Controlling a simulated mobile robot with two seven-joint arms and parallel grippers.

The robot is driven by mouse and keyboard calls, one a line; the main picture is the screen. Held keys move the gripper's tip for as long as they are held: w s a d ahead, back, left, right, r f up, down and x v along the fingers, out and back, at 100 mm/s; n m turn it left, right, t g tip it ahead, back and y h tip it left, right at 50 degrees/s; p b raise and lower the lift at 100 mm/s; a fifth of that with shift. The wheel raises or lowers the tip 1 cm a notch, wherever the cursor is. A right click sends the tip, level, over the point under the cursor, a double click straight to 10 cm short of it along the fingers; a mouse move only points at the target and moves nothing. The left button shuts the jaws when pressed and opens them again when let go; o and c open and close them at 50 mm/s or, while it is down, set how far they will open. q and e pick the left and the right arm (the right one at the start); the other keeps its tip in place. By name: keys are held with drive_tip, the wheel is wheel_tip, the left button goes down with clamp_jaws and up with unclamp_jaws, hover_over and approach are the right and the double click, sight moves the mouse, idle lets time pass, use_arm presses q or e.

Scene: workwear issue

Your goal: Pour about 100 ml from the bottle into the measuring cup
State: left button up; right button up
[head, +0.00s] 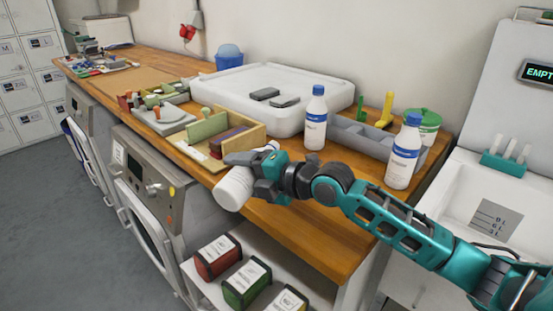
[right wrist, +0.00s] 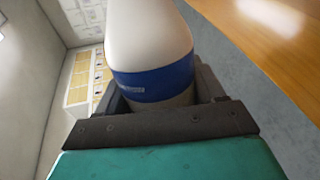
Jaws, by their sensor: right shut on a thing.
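My right gripper (head: 262,172) is shut on a white bottle (head: 234,188), which lies tilted at the bench's front edge, above the front-loading machines. In the right wrist view the bottle (right wrist: 150,35) shows a white body and a blue band, between the dark fingers (right wrist: 160,98). Its mouth cannot be made out. Two other white bottles with blue caps stand upright on the bench, one at the middle (head: 314,125) and one at the right (head: 404,158). I cannot make out a measuring cup. My left gripper is not in view.
A wooden divided box (head: 190,153) stands just behind the held bottle. A large white tray (head: 225,92), a grey bin (head: 365,140) and a green-lidded tub (head: 428,125) stand farther back. Bare bench (head: 300,225) lies beneath my right arm.

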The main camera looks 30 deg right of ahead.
sight(242, 190)
drive_tip(key=shift+s+a+r, duration=0.1)
drive_tip(key=shift+r, duration=0.05)
drive_tip(key=shift+s+a+r, duration=0.1)
drive_tip(key=shift+s+a, duration=0.15)
drive_tip(key=shift+a, duration=0.1)
idle(0.5)
drive_tip(key=shift+r+m, duration=0.15)
drive_tip(key=shift+m, duration=0.15)
idle(0.4)
drive_tip(key=shift+r+m+p, duration=0.3)
drive_tip(key=shift+r+p, duration=0.05)
drive_tip(key=shift+p, duration=0.1)
idle(0.9)
drive_tip(key=f+n+b, duration=0.1)
drive_tip(key=f+b, duration=0.1)
drive_tip(key=f+n+b, duration=0.2)
drive_tip(key=shift+s+a+f+t+h, duration=0.1)
drive_tip(key=shift+s+f+t+h, duration=0.1)
drive_tip(key=shift+t+h, duration=0.15)
drive_tip(key=shift+w+r+n, duration=0.1)
drive_tip(key=shift+r+n, duration=0.15)
drive_tip(key=shift+n, duration=0.05)
drive_tip(key=shift+w+d+f+n+h, duration=0.1)
drive_tip(key=shift+d+n+h, duration=0.15)
drive_tip(key=shift+n, duration=0.15)
drive_tip(key=shift+w+r+n+t, duration=0.1)
drive_tip(key=shift+r+n+t, duration=0.1)
drive_tip(key=shift+n+t, duration=0.1)
